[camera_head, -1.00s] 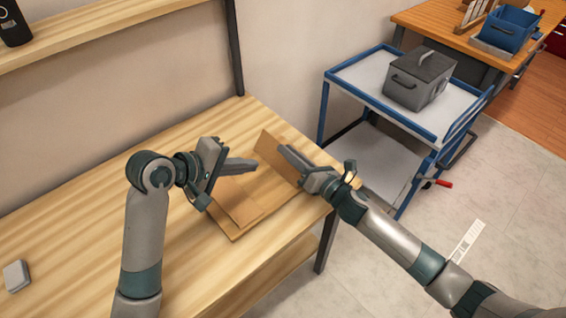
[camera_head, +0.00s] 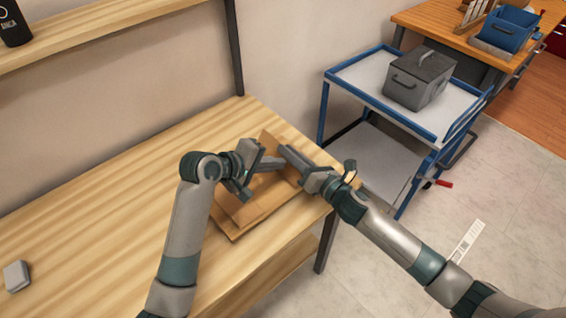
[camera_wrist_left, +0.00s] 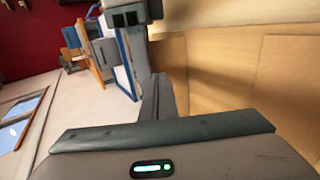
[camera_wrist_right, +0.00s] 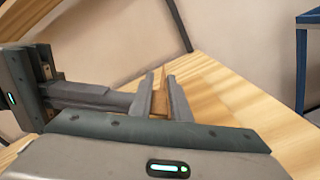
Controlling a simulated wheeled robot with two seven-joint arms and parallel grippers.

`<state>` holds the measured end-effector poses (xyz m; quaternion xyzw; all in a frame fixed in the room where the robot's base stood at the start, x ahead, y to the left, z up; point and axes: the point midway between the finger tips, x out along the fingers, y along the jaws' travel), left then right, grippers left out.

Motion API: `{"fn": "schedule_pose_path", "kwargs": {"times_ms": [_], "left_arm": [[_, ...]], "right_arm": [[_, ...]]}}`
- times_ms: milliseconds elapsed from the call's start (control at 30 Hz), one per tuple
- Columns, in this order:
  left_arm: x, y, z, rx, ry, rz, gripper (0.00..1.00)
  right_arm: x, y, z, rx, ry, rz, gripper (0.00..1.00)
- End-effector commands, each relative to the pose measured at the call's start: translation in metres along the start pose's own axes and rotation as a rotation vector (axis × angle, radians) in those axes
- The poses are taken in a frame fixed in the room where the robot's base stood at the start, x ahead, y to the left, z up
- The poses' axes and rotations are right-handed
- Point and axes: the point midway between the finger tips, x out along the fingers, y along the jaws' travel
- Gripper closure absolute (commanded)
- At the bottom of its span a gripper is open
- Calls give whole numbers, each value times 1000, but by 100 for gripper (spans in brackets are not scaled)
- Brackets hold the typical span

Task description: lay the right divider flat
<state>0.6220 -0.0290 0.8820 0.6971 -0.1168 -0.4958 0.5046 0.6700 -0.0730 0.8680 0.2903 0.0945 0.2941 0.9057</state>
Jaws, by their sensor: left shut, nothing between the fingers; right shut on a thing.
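A thin brown panel, seemingly the right divider (camera_head: 268,144), stands up tilted at the far right of a low brown tray or box (camera_head: 236,236) on the wooden table. My right gripper (camera_head: 284,150) is shut on the panel's upper edge; the right wrist view shows the brown edge (camera_wrist_right: 161,92) between the fingers. My left gripper (camera_head: 280,163) is shut and empty, its fingertips close to the panel and the right fingers. Whether it touches the panel I cannot tell. The left wrist view shows brown board surfaces (camera_wrist_left: 281,75) to the right of the left fingers.
The wooden table (camera_head: 110,215) is mostly clear on the left, with a small grey object (camera_head: 17,276) near its left edge. A dark shelf post (camera_head: 235,50) rises at the back. A blue-framed cart (camera_head: 380,118) carries a grey box (camera_head: 420,78) beyond the table's right end.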

Motion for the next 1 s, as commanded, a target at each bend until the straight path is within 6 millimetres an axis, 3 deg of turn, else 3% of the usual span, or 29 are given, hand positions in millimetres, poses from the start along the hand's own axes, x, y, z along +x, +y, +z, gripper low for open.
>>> {"fn": "schedule_pose_path", "kwargs": {"times_ms": [100, 300, 700, 1000], "left_arm": [[16, 0, 0, 0, -1, -1, 100], [30, 0, 0, -1, 0, 0, 100], [33, 0, 0, 0, 1, 0, 100], [45, 1, 0, 0, 1, -63, 100]], "right_arm": [[1, 2, 1, 2, -1, 5, 100], [1, 2, 1, 2, -1, 5, 100], [1, 2, 1, 2, -2, 5, 100], [1, 6, 0, 2, -1, 12, 100]]}}
